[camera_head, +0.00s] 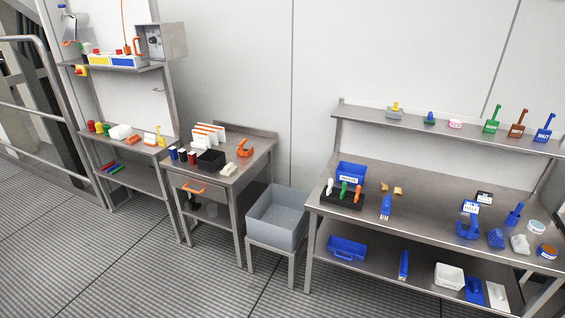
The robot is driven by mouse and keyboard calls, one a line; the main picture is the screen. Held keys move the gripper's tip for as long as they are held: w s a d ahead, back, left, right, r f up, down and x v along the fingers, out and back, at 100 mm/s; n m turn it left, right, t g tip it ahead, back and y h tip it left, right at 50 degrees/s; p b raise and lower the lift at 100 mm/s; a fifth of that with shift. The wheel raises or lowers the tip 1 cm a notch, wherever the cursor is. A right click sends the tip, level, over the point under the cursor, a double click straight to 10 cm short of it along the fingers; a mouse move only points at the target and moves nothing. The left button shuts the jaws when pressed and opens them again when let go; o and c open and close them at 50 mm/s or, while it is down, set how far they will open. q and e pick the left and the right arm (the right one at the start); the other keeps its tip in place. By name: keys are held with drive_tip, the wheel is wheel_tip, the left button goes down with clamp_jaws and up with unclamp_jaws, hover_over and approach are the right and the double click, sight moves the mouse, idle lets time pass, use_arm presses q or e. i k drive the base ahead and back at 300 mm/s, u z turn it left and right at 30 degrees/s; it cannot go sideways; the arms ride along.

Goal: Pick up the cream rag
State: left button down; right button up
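A small cream, crumpled item (230,169), which looks like the cream rag, lies near the front right of the middle steel table (232,182). It is beside a black box (211,160) and in front of an orange item (244,148). A whiter crumpled cloth-like item (519,244) lies at the right of the large workbench. Two small tan pieces (398,190) lie near that bench's middle; I cannot tell what they are. Neither of my grippers is in view.
A grey open bin (277,232) on a stand fills the gap between the middle table and the right workbench (430,207). The left shelf unit (140,148) carries several small items. A railing (40,98) runs at far left. The front floor is clear.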

sight(228, 170)
drive_tip(key=z, duration=0.3)
drive_tip(key=i, duration=2.1)
drive_tip(key=u, duration=0.65)
